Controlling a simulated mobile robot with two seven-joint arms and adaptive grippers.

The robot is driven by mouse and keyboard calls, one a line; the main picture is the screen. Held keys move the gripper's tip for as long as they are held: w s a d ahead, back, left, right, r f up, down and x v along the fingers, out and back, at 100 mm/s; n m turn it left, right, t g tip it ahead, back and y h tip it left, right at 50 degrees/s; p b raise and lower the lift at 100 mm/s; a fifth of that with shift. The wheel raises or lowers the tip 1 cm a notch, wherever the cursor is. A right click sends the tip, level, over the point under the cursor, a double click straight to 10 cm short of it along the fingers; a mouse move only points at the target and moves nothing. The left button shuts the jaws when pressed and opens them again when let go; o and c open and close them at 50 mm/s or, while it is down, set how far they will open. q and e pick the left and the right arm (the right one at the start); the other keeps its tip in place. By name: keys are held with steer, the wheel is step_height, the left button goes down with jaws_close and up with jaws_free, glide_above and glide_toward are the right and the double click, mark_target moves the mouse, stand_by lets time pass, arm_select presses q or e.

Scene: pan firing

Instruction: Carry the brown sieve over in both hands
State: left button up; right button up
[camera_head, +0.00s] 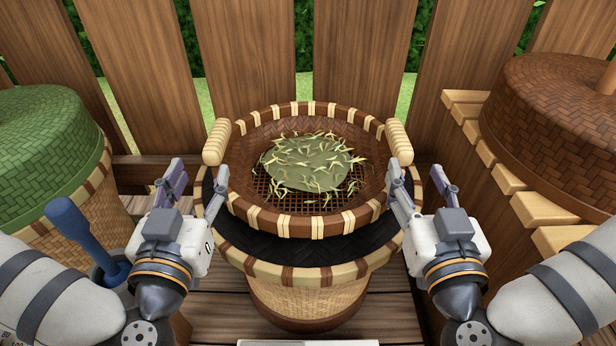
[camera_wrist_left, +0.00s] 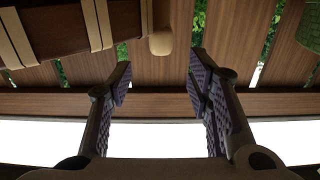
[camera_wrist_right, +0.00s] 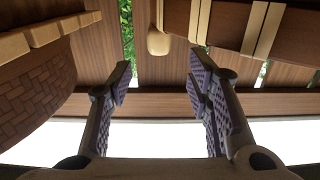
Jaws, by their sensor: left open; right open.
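The brown sieve (camera_head: 310,226) is a round woven tray with cream bands and a mesh bottom. It rests on a wider dark-topped woven basket (camera_head: 285,272) and holds green tea leaves (camera_head: 308,164). Cream handles stand at its left (camera_head: 216,142) and right (camera_head: 399,143). My left gripper (camera_head: 199,184) is open, just in front of the left handle; the handle also shows in the left wrist view (camera_wrist_left: 162,42), beyond the fingers. My right gripper (camera_head: 420,186) is open, just in front of the right handle, which shows in the right wrist view (camera_wrist_right: 158,42). Both grippers are empty.
A green-lidded basket (camera_head: 50,140) stands at the left, with a blue-handled tool (camera_head: 80,230) in a dark container near my left arm. A brown woven cover (camera_head: 560,125) sits on a slatted wooden stand (camera_head: 510,180) at the right. A wooden fence (camera_head: 360,60) closes the back.

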mark_target(216, 133)
arm_select(q)
steer(key=shift+s, duration=0.2)
arm_select(e)
steer(key=shift+s+f, duration=0.1)
steer(key=shift+s, duration=0.1)
arm_select(q)
steer(key=w, duration=1.2)
steer(key=shift+f, duration=0.15)
arm_select(e)
steer(key=w, duration=1.2)
steer(key=shift+f, duration=0.1)
arm_select(q)
jaws_close()
arm_select(e)
jaws_close()
